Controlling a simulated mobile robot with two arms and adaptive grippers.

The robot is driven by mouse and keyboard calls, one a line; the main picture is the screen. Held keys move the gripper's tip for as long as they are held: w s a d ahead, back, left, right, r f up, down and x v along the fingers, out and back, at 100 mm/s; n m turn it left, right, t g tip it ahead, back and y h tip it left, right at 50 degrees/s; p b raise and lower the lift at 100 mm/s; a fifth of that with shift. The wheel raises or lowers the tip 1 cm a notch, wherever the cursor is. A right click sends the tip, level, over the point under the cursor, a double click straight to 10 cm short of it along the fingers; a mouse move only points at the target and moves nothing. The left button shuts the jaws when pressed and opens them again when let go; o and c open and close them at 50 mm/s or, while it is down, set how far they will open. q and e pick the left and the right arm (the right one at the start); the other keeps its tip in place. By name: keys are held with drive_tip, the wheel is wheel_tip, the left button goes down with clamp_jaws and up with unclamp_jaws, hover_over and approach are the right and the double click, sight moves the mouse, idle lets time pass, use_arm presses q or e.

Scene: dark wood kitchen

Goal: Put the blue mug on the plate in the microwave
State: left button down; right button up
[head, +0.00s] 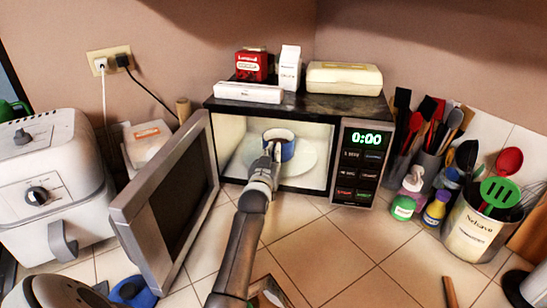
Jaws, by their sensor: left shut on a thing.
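The microwave (295,105) stands at the back of the counter with its door (168,200) swung open to the left. A white plate (306,160) lies inside it. The blue mug (288,151), blue outside with a pale rim and inside, is in the microwave over the plate. My left gripper (275,150) reaches in through the opening and is shut on the mug at its near side. The fingers are small and partly merge with the mug. I cannot tell whether the mug's base touches the plate. My right gripper is not in view.
A white air fryer (50,180) stands at the left, and a blue item (133,292) lies near the door's lower edge. Utensil holders (470,228) and small bottles (403,206) stand right of the microwave. Boxes (343,78) sit on top. The tiles in front are mostly clear.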

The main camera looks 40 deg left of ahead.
use_arm(q)
drive_tip(key=shift+f, duration=0.65)
drive_tip(key=shift+f, duration=0.15)
drive_tip(key=c, duration=1.5)
unclamp_jaws()
drive_tip(key=shift+c, duration=0.2)
drive_tip(key=shift+s, duration=0.1)
drive_tip(key=b+v, duration=0.1)
drive_tip(key=v, duration=1.1)
